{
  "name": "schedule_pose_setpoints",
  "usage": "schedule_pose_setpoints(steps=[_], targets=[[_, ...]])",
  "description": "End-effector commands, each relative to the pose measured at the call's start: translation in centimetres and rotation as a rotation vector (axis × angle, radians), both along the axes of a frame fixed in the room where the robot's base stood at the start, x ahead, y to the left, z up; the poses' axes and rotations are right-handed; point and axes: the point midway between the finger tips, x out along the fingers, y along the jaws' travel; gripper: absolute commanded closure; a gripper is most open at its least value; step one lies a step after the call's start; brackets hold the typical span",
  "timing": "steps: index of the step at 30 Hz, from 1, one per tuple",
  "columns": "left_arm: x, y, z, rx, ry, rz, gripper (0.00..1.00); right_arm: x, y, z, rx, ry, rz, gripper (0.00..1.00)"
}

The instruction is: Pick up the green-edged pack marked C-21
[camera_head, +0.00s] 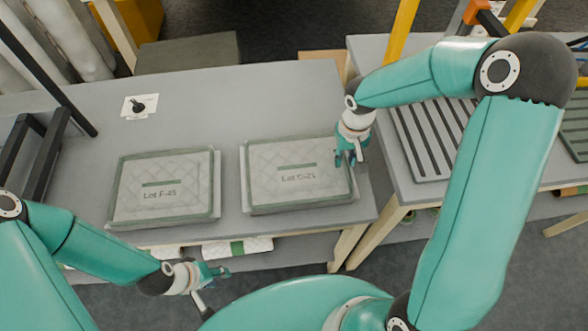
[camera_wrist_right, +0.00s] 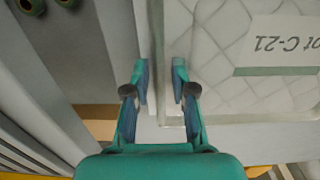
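The green-edged pack (camera_head: 297,188) marked Lot C-21 lies flat on the grey table, a quilted pale pack with a clear wrap. Its label also shows in the right wrist view, where the pack (camera_wrist_right: 222,95) fills the right side. My right gripper (camera_head: 350,158) is at the pack's right edge. In the right wrist view its two fingers (camera_wrist_right: 161,85) stand apart, with the pack's edge showing between them; I cannot tell whether they touch it. My left gripper (camera_head: 210,285) is low, in front of the table's front edge, with its fingers apart and empty.
A similar green-edged pack (camera_head: 165,188), its label reading Lot F-2 something, lies to the left on the table (camera_head: 230,95). A white card with a black knob (camera_head: 140,106) lies behind it. A slatted grey panel (camera_head: 432,135) is on the right-hand table. A roll (camera_head: 237,248) shows below the front edge.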

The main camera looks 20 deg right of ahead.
Motion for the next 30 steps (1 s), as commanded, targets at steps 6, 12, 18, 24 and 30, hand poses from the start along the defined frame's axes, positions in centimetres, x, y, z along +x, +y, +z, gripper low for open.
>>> schedule_pose_setpoints(steps=[6, 12, 18, 24, 30], targets=[[0.0, 0.0, 0.0, 0.000, 0.000, 0.000, 0.60, 0.0, 0.0, -0.1, 0.000, 0.001, 0.000, 0.83], [0.0, 0.0, 0.0, 0.000, 0.000, 0.000, 0.60, 0.0, 0.0, -0.1, 0.000, 0.001, 0.000, 1.00], [0.0, 0.0, 0.0, 0.000, 0.000, 0.000, 0.60, 0.0, 0.0, 0.0, 0.000, 0.001, 0.000, 1.00], [0.0, 0.0, 0.0, 0.000, 0.000, 0.000, 0.60, 0.0, 0.0, 0.3, 0.000, -0.001, 0.000, 1.00], [0.0, 0.0, 0.0, 0.000, 0.000, 0.000, 0.60, 0.1, 0.0, 1.8, -0.001, -0.004, 0.000, 1.00]])
